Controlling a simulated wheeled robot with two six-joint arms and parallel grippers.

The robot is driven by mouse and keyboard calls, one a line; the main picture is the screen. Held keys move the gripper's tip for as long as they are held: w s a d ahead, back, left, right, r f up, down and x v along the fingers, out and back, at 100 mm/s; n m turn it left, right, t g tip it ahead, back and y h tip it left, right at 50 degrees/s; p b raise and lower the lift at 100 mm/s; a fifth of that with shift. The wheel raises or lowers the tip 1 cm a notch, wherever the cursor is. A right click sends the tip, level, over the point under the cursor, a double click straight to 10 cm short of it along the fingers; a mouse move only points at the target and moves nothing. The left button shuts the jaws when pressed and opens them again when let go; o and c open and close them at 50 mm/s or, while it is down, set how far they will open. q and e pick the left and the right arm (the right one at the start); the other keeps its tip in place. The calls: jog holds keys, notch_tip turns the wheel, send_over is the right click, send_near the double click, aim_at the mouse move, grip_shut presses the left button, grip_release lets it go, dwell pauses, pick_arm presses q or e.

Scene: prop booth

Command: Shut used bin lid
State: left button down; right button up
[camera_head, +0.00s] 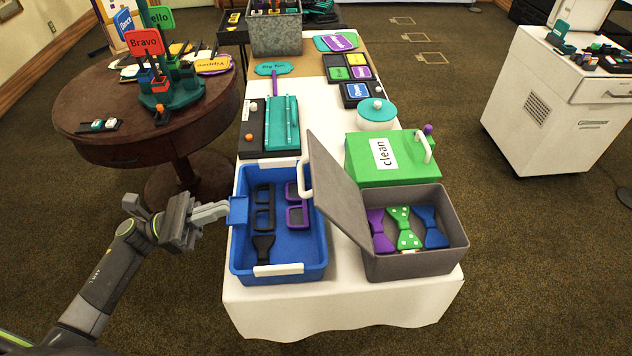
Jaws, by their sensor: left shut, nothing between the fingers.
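A grey bin (410,263) stands at the near right of the white table, with no readable label from here. Its grey lid (336,190) is open, tilted up and leaning left, with a pale handle (306,178) on its far side edge. Three bow ties, purple (380,232), green dotted (403,229) and blue (431,229), lie inside. My left gripper (226,210) is shut and empty at the left side of the blue tray, close to its blue side tab; I cannot tell whether they touch. The lid is well to its right. My right gripper is out of view.
The blue tray (300,259) holds dark and purple glasses frames between my left gripper and the grey bin. A shut green bin (365,151) marked "clean" stands behind the grey bin. A teal-lidded pot (376,110) is farther back. A round brown table (100,100) stands left.

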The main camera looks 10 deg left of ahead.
pick_arm(q)
jog(key=p, duration=0.6)
send_near(300, 179)
jog(key=x, duration=0.4)
jog(key=shift+d, duration=0.1)
jog(key=shift+w+d+p, duration=0.2)
jog(key=shift+d+p, duration=0.1)
jog(key=shift+d, duration=0.25)
jog(key=shift+w+d+p, duration=0.15)
jog(key=shift+d+p, duration=0.15)
jog(key=shift+d, duration=0.2)
jog(key=shift+r, duration=0.15)
